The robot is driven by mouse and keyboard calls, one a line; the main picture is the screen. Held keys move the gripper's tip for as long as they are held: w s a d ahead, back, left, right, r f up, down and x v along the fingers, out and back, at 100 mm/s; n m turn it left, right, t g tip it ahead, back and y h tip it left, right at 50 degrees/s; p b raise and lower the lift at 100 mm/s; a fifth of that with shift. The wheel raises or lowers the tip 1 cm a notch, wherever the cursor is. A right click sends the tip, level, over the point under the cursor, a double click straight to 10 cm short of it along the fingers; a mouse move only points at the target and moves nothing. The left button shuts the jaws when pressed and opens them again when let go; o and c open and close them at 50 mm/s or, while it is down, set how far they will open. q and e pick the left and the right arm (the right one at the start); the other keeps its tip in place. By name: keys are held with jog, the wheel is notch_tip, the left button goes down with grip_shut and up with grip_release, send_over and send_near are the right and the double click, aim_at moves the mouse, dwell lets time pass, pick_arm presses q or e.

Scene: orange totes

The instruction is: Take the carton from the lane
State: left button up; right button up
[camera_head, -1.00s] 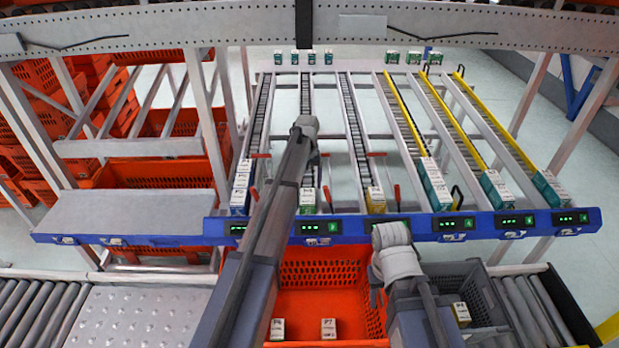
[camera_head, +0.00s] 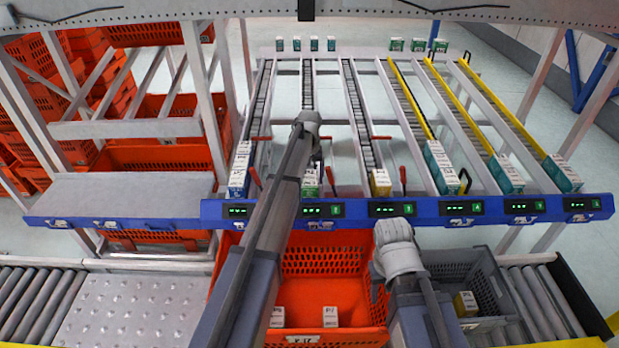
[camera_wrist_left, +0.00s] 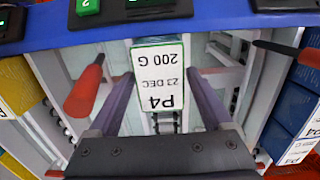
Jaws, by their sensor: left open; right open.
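A white-topped carton with green edges, marked P4, 23 DEC, 200 G, stands at the front end of a roller lane. It shows in the left wrist view (camera_wrist_left: 162,77) and in the head view (camera_head: 310,184). My left gripper (camera_wrist_left: 152,88) is open, with one finger on each side of this carton; I cannot tell whether they touch it. In the head view my left arm partly covers that lane. My right gripper (camera_head: 377,288) is low over the orange tote, open and mostly hidden by its arm.
Neighbouring lanes hold blue (camera_head: 239,175), yellow (camera_head: 380,183) and teal (camera_head: 440,168) cartons. Red levers (camera_wrist_left: 84,88) stand close by. A blue rail (camera_head: 160,212) runs along the front. The orange tote (camera_head: 325,258) holds two cartons; a grey bin (camera_head: 487,280) holds one.

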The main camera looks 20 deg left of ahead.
pick_arm(q)
jog(key=shift+f, duration=0.6)
pick_arm(e)
jog(key=shift+f, duration=0.6)
pick_arm(q)
grip_shut()
notch_tip(320, 180, up, 12)
jog(key=p, duration=1.1)
jog(key=shift+f, duration=0.2)
pick_arm(e)
notch_tip(320, 180, up, 12)
jog(key=shift+f, duration=0.25)
